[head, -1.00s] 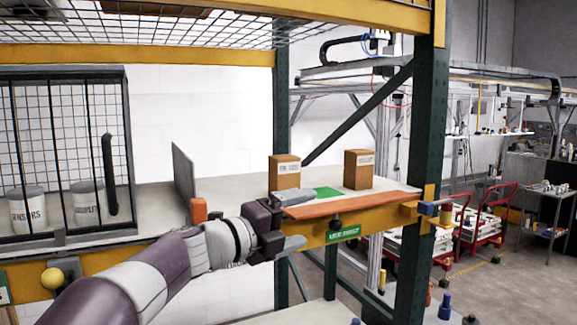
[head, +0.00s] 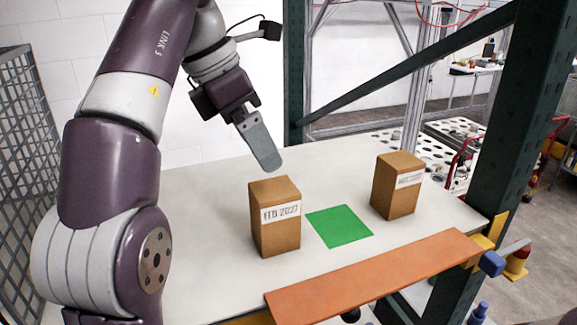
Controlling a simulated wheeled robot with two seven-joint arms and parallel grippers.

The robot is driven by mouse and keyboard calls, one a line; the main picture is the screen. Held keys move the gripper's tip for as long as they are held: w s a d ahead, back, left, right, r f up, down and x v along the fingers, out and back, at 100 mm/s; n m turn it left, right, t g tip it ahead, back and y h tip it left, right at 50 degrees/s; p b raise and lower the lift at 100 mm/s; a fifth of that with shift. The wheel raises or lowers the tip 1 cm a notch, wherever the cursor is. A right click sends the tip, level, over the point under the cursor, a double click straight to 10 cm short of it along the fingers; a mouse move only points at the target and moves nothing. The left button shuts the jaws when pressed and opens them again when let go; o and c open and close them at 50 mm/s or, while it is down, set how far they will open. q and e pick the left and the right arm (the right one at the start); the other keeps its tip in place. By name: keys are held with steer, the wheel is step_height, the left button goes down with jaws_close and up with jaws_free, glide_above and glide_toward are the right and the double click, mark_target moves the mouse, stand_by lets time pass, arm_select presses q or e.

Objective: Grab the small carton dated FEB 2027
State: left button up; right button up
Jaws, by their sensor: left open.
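A small brown carton (head: 275,232) stands upright on the shelf left of a green square, and its white label reads FEB 2027. A second brown carton (head: 397,188) stands upright right of the square; its label is too small to read. My left gripper (head: 262,150) hangs just above and behind the FEB 2027 carton, pointing down. It is open and empty, though its fingers overlap in this view. It appears apart from the carton. My right gripper is not in view.
The green square (head: 339,227) lies flat between the cartons on the pale shelf (head: 205,240). An orange board (head: 375,275) runs along the front edge. A dark green rack post (head: 487,150) stands at the right, and a mesh panel (head: 30,150) at the left.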

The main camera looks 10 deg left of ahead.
mark_target(271, 186)
arm_select(q)
steer(key=shift+f+b, duration=0.35)
steer(key=shift+f, duration=0.55)
steer(key=f, duration=0.1)
steer(key=s+d+f, duration=0.1)
steer(key=d+f, duration=0.1)
steer(key=shift+s+f+b, duration=0.3)
steer(key=shift+f+b, duration=0.1)
steer(key=w+f, duration=0.1)
steer(key=w+f+p, duration=0.1)
steer(key=f, duration=0.1)
steer(key=w+f, duration=0.1)
steer(key=f, duration=0.1)
steer(key=shift+d, duration=0.35)
steer(key=shift+s+d+f, duration=0.1)
steer(key=shift+f, duration=0.25)
steer(key=shift+s+d, duration=0.1)
steer(key=shift+s, duration=0.3)
steer(key=shift+c, duration=1.2)
steer(key=shift+w, duration=0.15)
steer(key=c, duration=1)
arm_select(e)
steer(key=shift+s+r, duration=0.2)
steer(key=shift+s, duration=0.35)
